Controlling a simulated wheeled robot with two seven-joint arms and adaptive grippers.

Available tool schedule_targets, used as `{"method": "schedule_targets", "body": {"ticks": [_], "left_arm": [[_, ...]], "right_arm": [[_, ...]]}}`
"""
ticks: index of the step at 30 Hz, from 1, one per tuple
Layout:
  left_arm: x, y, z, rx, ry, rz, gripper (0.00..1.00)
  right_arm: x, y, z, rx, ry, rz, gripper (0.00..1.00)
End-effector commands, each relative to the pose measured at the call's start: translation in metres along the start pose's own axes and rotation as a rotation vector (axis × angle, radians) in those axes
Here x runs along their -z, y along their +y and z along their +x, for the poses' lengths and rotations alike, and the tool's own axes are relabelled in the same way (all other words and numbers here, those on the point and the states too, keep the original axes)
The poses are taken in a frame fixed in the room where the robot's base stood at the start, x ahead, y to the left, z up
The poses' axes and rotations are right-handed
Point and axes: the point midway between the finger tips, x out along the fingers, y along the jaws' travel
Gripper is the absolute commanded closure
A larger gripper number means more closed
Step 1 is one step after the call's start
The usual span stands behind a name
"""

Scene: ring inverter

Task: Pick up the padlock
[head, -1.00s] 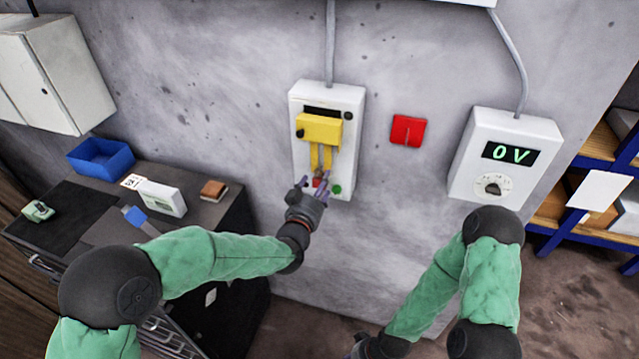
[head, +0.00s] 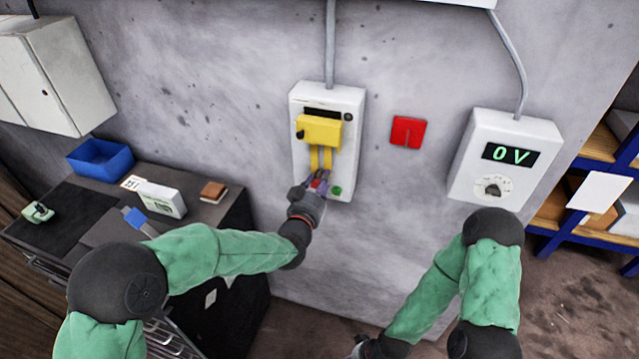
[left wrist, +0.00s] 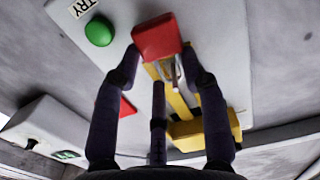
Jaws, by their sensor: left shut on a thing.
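The red padlock (head: 318,183) hangs at the lower end of the yellow lockout bracket (head: 319,133) on the white wall box (head: 345,105). In the left wrist view the padlock (left wrist: 157,37) shows as a red block with its metal shackle by the yellow strips. My left gripper (head: 317,180) is shut on the padlock, with its fingers on either side of it; the fingers partly hide it in the head view. My right gripper (head: 365,348) is low at the bottom edge, partly cut off, and its fingers cannot be made out.
A green button (head: 337,190) sits beside the padlock on the box. A red wall plate (head: 407,132) and a meter (head: 508,155) reading 0 V are to the right. A dark bench at left holds a blue bin (head: 100,160), a white device (head: 162,199) and a brown wallet-like item (head: 213,191).

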Motion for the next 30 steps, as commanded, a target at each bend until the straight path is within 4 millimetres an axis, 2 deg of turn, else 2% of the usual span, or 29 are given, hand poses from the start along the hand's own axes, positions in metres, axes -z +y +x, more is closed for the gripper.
{"method": "schedule_targets", "body": {"ticks": [7,11,17,24,30], "left_arm": [[0.018,0.000,-0.001,0.001,0.004,0.000,0.93],[0.015,0.000,-0.016,0.000,0.000,0.000,0.93],[0.014,-0.001,-0.051,0.001,0.001,0.000,0.93],[0.011,0.000,-0.109,0.001,0.001,0.001,0.93],[0.009,-0.001,-0.149,0.001,0.003,0.001,0.93]], "right_arm": [[0.000,-0.002,-0.005,0.000,0.000,0.000,0.60],[0.000,-0.002,-0.005,0.000,0.000,0.000,0.60],[0.000,-0.003,-0.008,0.000,0.000,0.000,0.60],[-0.001,-0.005,-0.013,0.000,0.000,0.000,0.60],[-0.001,-0.006,-0.017,0.000,0.000,0.000,0.60]]}}
